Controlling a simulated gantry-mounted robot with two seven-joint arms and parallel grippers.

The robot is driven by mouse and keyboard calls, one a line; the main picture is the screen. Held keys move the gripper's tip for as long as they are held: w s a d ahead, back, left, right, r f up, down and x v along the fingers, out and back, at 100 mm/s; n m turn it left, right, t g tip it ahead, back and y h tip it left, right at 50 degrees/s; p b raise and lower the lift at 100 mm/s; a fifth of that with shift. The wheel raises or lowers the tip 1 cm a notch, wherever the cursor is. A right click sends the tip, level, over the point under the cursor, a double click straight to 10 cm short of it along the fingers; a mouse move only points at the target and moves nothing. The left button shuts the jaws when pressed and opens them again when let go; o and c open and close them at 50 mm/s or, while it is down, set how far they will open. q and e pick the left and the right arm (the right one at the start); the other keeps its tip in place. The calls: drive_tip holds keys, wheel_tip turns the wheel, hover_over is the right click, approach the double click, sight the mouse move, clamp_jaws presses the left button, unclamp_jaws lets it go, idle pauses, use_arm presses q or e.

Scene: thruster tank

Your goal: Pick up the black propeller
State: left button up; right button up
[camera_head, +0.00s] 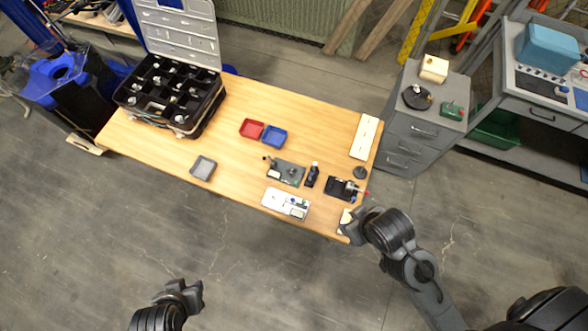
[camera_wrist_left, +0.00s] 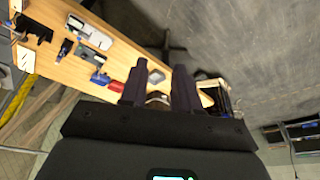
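No black propeller can be made out for certain. A small dark round piece (camera_head: 360,172) lies near the right end of the wooden table (camera_head: 222,118), too small to identify. A larger black disc (camera_head: 417,97) sits on the grey drawer cabinet. My left gripper (camera_head: 192,292) is in front of the table, away from everything on it. In the left wrist view, its two fingers (camera_wrist_left: 160,90) are apart with nothing held. My right gripper (camera_head: 350,226) is at the table's front right corner, beside a pale item (camera_head: 345,217); its finger opening is unclear.
An open black compartment case (camera_head: 170,97) stands at the table's left end. Red (camera_head: 252,129), blue (camera_head: 275,137) and grey (camera_head: 203,168) trays lie on the table. Several small devices and a white board (camera_head: 365,137) are toward the right. The front left table area is clear.

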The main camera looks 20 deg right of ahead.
use_arm(q)
drive_tip(key=shift+o, duration=0.5)
drive_tip(key=shift+o, duration=1.4)
drive_tip(key=shift+a, duration=0.15)
